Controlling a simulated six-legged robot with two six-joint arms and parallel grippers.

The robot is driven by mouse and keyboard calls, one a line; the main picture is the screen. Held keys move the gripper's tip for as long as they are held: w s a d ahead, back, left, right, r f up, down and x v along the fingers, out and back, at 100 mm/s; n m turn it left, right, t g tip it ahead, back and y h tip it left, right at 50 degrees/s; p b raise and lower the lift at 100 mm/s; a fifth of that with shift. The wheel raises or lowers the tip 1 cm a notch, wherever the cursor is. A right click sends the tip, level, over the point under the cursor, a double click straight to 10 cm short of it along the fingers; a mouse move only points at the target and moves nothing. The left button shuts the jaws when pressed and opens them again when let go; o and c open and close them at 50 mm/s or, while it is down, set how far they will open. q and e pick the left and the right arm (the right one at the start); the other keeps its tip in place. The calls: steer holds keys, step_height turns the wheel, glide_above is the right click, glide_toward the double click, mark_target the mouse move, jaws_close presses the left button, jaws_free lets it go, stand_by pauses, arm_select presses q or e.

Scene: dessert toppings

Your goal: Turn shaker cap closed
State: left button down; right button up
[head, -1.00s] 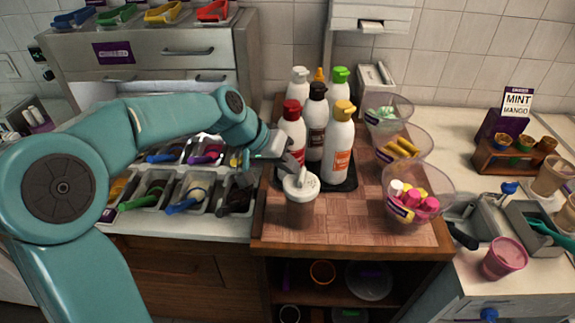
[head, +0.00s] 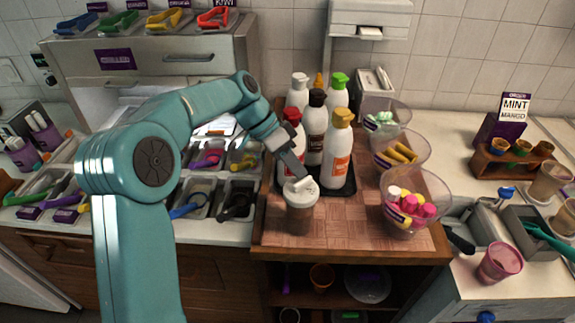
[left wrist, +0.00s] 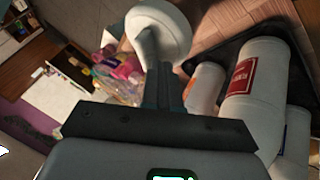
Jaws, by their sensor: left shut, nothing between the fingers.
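The shaker (head: 300,212) stands upright near the front left of the wooden board. It has a brownish clear body and a white cap (head: 303,186) with a raised white tab on top. My left gripper (head: 298,176) is shut and empty, its fingertips at the cap's tab. In the left wrist view the closed dark fingers (left wrist: 163,88) point at the white cap (left wrist: 160,32) and overlap its edge. I cannot tell whether they touch it. My right gripper is not in view.
Several sauce bottles (head: 338,150) stand on a dark tray close behind the shaker. Clear bowls (head: 440,196) of toppings line the board's right side. Topping bins with spoons (head: 190,197) lie to the left. The board's front middle (head: 350,233) is free.

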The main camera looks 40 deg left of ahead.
arm_select(q)
steer(key=m+p, duration=0.1)
steer(key=m+g+p, duration=0.1)
steer(key=w+m+g+p, duration=0.1)
steer(key=shift+d+r+m, duration=0.2)
steer(key=shift+d+m, duration=0.1)
steer(key=shift+d, duration=0.1)
steer(key=shift+d+f+m+g, duration=0.15)
steer(key=shift+m+g, duration=0.35)
steer(key=shift+d+p, duration=0.1)
steer(key=shift+p, duration=0.2)
steer(key=shift+w+d, duration=0.15)
steer(key=shift+f, duration=0.1)
stand_by(0.6)
